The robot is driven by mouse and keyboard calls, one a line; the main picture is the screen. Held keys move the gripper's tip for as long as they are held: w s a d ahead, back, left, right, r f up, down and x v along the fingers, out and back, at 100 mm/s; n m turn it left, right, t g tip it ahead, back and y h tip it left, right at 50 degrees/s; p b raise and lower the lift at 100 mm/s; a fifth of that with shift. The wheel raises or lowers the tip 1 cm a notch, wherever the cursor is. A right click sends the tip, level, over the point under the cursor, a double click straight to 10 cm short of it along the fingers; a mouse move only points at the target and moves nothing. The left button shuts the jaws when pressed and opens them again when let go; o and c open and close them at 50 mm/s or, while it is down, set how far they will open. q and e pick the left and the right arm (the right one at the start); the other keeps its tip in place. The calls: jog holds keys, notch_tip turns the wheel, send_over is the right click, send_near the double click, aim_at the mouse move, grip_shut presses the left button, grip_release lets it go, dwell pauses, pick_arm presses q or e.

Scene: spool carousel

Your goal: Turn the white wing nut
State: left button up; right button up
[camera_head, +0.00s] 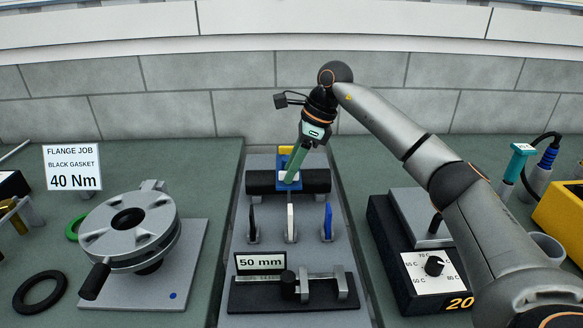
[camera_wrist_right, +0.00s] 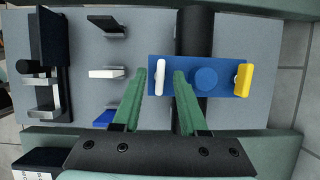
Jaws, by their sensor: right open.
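The white wing nut (camera_wrist_right: 160,77) stands at one end of a blue clamp plate (camera_wrist_right: 218,88) that lies across a black pipe (camera_wrist_right: 194,28). A yellow wing nut (camera_wrist_right: 244,79) is at the plate's other end. My right gripper (camera_wrist_right: 161,72) is open, with its green fingers on either side of the white wing nut in the right wrist view. Gaps show between the nut and both fingers. In the head view my right gripper (camera_head: 290,176) reaches down over the blue plate and mostly hides the white nut. My left gripper is not in view.
Black, white (camera_head: 291,218) and blue (camera_head: 328,221) upright pieces stand in front of the pipe. A "50 mm" gauge stand (camera_head: 318,296) is nearer. A round metal flange (camera_head: 130,228) is at left, a dial box (camera_head: 434,267) at right.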

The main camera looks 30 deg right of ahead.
jog(key=shift+f, duration=0.1)
grip_shut()
dwell(0.3)
